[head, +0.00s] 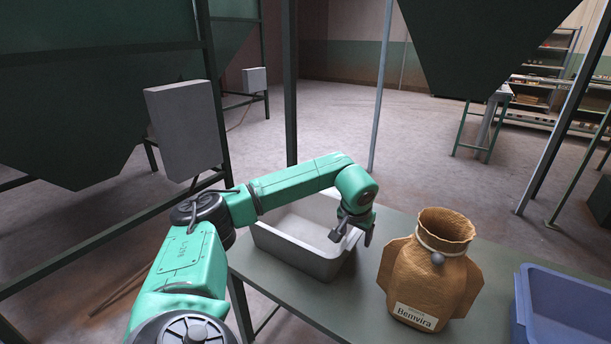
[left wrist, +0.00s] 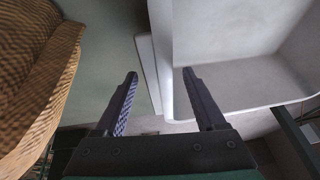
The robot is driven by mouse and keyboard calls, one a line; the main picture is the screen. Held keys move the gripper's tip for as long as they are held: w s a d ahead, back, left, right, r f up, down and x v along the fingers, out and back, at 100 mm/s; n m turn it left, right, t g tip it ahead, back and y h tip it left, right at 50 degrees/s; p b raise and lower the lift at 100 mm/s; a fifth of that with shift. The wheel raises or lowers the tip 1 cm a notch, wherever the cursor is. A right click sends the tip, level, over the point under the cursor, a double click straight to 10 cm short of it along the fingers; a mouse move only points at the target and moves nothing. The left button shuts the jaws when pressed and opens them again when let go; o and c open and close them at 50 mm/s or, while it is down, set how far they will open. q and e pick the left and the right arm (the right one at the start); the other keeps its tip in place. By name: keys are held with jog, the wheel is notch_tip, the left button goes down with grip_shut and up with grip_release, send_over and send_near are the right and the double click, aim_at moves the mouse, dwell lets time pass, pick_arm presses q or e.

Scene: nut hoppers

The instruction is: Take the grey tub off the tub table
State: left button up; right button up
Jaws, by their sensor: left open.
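The grey tub (head: 292,255) stands upright on the tub table (head: 290,293), and it looks empty. My left gripper (head: 354,238) is over the tub's right end with its jaws apart. In the left wrist view my left gripper (left wrist: 160,74) has one finger on the inner side of the tub's end wall and one on the outer side. The rim of the tub (left wrist: 158,60) runs between them, and I see no grip on it. My left forearm hides part of the tub's far rim. My right gripper is not in view.
A blue bin (head: 565,310) is at the right edge. Green hoppers (head: 105,110) with posts stand behind. Open floor (head: 330,120) lies beyond.

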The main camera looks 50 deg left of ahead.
pick_arm(q)
jog(key=shift+f, duration=0.25)
dwell(0.3)
grip_shut()
jog(key=shift+r, duration=0.1)
dwell(1.3)
